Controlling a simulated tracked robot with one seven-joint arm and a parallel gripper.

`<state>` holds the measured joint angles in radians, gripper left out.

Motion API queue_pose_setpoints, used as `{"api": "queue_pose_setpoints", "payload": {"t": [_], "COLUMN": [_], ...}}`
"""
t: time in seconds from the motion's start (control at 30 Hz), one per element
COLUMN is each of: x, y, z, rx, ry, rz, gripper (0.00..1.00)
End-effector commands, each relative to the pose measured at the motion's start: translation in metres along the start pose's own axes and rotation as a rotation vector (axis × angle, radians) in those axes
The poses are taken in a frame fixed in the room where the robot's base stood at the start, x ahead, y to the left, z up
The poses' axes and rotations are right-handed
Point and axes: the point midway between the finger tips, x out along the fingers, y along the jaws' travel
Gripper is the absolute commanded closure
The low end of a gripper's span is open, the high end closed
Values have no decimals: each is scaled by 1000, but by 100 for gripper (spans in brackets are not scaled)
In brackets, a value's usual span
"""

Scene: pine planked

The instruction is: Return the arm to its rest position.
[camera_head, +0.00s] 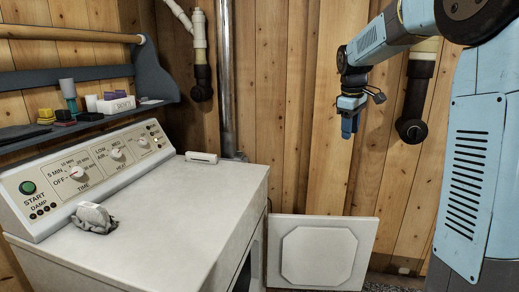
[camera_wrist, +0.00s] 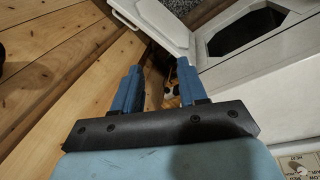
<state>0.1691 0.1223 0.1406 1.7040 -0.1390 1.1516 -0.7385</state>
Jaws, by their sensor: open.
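My gripper (camera_head: 349,126) hangs from the raised blue arm (camera_head: 385,40) at the upper right of the head view, fingers pointing down. It is in the air in front of the plank wall, to the right of the dryer and above its open door. In the wrist view my gripper (camera_wrist: 156,78) shows two blue fingers spread apart with nothing between them.
A white dryer (camera_head: 170,215) fills the lower left; its door (camera_head: 322,252) stands open to the right. A crumpled grey cloth (camera_head: 93,218) and a small white item (camera_head: 202,157) lie on top. Dark pipes (camera_head: 414,100) run along the wall behind the arm. A shelf (camera_head: 60,80) hangs left.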

Motion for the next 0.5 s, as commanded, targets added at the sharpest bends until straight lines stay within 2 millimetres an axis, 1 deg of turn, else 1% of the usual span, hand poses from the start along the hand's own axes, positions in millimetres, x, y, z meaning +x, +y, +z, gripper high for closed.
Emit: {"api": "queue_pose_setpoints", "payload": {"t": [0.03, 0.2, 0.33, 0.5], "x": [-10, -32, -44, -53], "y": [-13, -53, -83, -123], "z": [10, 38, 62, 94], "rx": [28, 133, 217, 327], "ry": [10, 48, 81, 129], "rz": [11, 37, 52, 63], "gripper": [58, 58, 58, 58]}}
